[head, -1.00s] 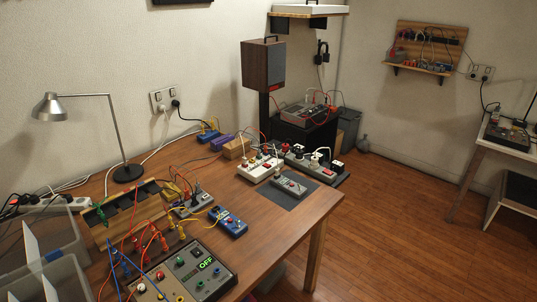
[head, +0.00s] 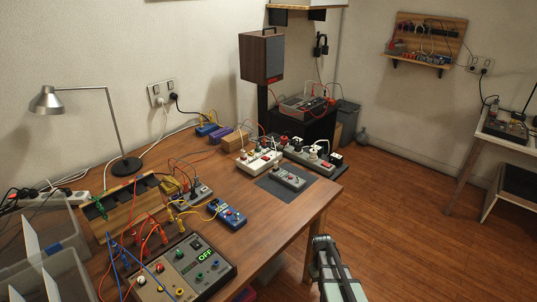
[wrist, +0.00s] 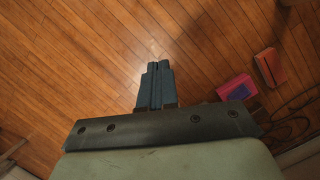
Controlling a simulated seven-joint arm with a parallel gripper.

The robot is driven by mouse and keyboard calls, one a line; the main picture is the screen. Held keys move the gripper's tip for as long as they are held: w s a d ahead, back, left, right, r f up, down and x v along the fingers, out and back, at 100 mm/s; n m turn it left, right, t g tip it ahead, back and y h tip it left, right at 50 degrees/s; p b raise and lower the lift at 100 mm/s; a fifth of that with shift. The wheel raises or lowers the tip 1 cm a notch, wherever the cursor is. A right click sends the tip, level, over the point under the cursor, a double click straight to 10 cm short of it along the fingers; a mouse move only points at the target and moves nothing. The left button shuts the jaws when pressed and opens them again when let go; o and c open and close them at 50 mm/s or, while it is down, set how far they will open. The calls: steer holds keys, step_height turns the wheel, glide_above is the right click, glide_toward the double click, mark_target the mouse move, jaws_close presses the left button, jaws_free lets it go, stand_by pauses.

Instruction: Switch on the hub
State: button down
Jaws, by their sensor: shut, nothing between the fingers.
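No label marks which device is the hub. A white socket strip (head: 258,163) with plugs and a red switch stands near the table's right end. Beside it is a dark grey strip (head: 322,163) with plugs and a red part. In front, a small grey box (head: 289,178) lies on a dark mat (head: 272,188). A grey strip (head: 190,197) with plugs sits mid-table. Switch positions are too small to tell. My gripper (head: 321,242) is shut and empty, off the table's right front edge; in the wrist view (wrist: 157,68) it is over the floor.
A grey panel (head: 215,279) reading OFF, with cables, and a blue meter (head: 228,217) are on the table (head: 270,234). A lamp (head: 125,165) and speaker (head: 262,57) stand behind. In the wrist view, a pink box (wrist: 237,88) lies on the floor. The table's right front is bare.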

mark_target(267, 158)
steer(key=w+d+r+t, duration=0.1)
steer(key=w+d+r, duration=0.2)
steer(key=w+r, duration=0.45)
steer(key=w+d+r+n+t+h, duration=0.1)
steer(key=w+d+r, duration=0.2)
steer(key=w+r, duration=0.4)
steer(key=w+d+r+t, duration=0.1)
steer(key=w+d+r, duration=0.2)
steer(key=w+r, duration=0.45)
steer(key=shift+n+t+y, duration=0.4)
steer(key=shift+n, duration=0.5)
steer(key=w+a+r, duration=0.2)
steer(key=w, duration=0.1)
steer(key=w+a+r, duration=0.2)
steer(key=w, duration=0.1)
steer(key=w+a+r, duration=0.2)
steer(key=w, duration=0.1)
steer(key=shift+a, duration=0.25)
steer(key=w+a+r+n+y, duration=0.1)
steer(key=w+a+r+n, duration=0.1)
steer(key=w+a+r, duration=0.5)
steer(key=w+a+r+n+t+y, duration=0.1)
steer(key=w+a+r+n+y, duration=0.1)
steer(key=w+a+r, duration=0.5)
steer(key=w+a, duration=0.4)
steer(key=a, duration=0.1)
steer(key=shift+a, duration=0.25)
